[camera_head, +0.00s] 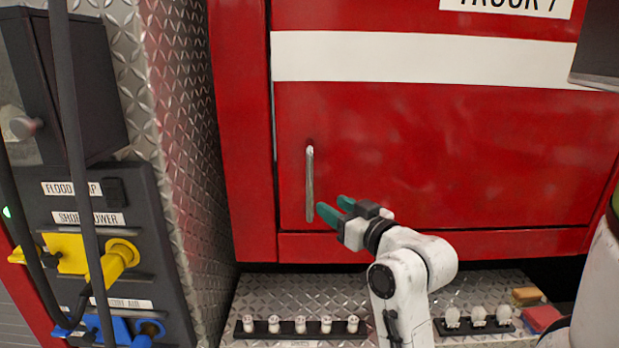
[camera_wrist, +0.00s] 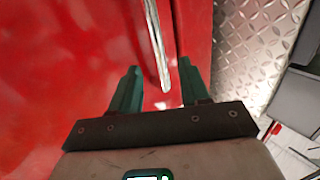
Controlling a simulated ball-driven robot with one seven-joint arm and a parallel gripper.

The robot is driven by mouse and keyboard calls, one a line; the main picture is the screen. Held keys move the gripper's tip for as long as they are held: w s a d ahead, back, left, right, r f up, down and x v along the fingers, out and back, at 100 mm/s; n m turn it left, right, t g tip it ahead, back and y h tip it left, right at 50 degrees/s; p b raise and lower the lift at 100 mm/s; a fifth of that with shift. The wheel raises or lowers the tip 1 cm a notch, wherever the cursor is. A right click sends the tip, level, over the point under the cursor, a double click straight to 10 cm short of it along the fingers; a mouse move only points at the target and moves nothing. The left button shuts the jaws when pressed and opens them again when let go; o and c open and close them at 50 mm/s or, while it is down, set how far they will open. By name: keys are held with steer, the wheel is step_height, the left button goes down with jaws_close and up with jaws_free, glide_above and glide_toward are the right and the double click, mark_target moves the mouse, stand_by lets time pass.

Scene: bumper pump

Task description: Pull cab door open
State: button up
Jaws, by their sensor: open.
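The red cab door (camera_head: 440,150) with a white stripe fills the middle and right of the head view. It looks shut, with its left edge along the door frame. A vertical silver handle (camera_head: 310,185) is fixed near its left edge. My gripper (camera_head: 335,211) is open, with green fingers just right of the handle's lower end. In the wrist view the handle (camera_wrist: 157,45) comes down from the top, and its lower end lies between and beyond the two open fingertips of my gripper (camera_wrist: 160,85). I cannot tell if a finger touches it.
A diamond-plate step (camera_head: 300,295) below the door bears a strip of small knobs (camera_head: 300,326) and a second strip (camera_head: 475,322). Yellow and red blocks (camera_head: 540,308) lie at its right. A dark panel (camera_head: 100,230) with yellow and blue fittings and hanging cables stands at left.

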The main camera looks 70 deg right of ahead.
mark_target(312, 189)
steer(key=b+x, duration=0.1)
steer(key=x, duration=0.2)
steer(key=b+x, duration=0.2)
steer(key=x, duration=0.1)
steer(key=r+b+x, duration=0.1)
steer(key=b+x, duration=0.1)
steer(key=x, duration=0.1)
steer(key=shift+d, duration=0.45)
steer(key=shift+w+d+f, duration=0.1)
steer(key=shift+w+d, duration=0.2)
steer(key=shift+w, duration=0.25)
steer(key=shift+c, duration=0.4)
jaws_close()
